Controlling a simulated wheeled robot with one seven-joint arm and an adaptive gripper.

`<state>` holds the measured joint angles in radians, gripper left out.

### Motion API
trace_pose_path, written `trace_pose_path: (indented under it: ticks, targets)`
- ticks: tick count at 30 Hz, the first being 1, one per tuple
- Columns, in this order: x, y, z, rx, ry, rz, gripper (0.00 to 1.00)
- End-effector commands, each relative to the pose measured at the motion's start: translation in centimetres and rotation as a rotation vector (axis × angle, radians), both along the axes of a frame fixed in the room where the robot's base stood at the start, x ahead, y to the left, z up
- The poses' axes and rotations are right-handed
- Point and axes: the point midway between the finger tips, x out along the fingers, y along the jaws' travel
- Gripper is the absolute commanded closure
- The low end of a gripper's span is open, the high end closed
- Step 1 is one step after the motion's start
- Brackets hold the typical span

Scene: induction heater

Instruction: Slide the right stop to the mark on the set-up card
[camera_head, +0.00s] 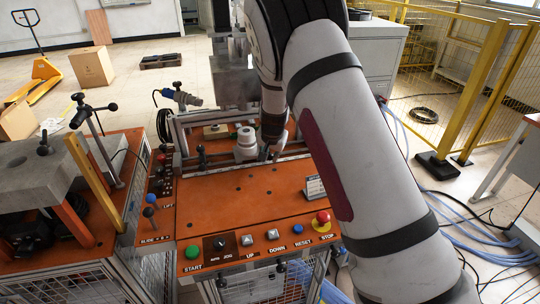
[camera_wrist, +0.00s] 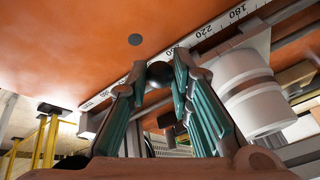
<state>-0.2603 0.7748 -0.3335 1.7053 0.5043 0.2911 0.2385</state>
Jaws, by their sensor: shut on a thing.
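My gripper (camera_head: 269,154) is at the rail behind the orange panel; my arm covers part of that area in the head view. In the wrist view my gripper (camera_wrist: 158,70) has its teal-padded fingers on either side of a dark round knob (camera_wrist: 158,74), which I take as the right stop's, and is shut on it. A white scale (camera_wrist: 205,31) with printed numbers, 180 and 220 among them, runs beside the knob. The small set-up card (camera_head: 315,188) stands on the right of the panel; its writing is too small to read. The stop's body is mostly hidden.
A white stepped cylinder (camera_head: 246,140) stands just left of my gripper and also shows in the wrist view (camera_wrist: 254,92). Another dark knob (camera_head: 201,153) is farther left. Buttons, including a red emergency stop (camera_head: 322,218), line the front edge. The panel (camera_head: 235,200) is mostly clear.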

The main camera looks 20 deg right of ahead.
Motion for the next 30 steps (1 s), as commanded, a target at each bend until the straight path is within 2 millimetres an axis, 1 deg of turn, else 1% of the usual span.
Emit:
trace_pose_path:
  ticks: [6,10,14,22,23,24,25,30]
  targets:
    - [0.1,-3.8,-0.1,-0.001,-0.001,-0.01,1.0]
    - [0.1,-5.4,-0.1,0.0,0.0,-0.008,1.0]
    - [0.0,-6.0,-0.1,-0.001,0.001,-0.005,1.0]
    - [0.0,-6.0,0.0,-0.002,0.001,-0.003,1.0]
    - [0.0,-6.0,0.0,-0.002,0.001,-0.002,0.75]
    - [0.0,-6.0,0.0,-0.002,0.001,-0.002,0.66]
    - [0.0,-6.0,0.0,-0.002,0.001,-0.002,0.59]
    - [0.0,-6.0,0.0,-0.002,0.0,-0.002,0.59]
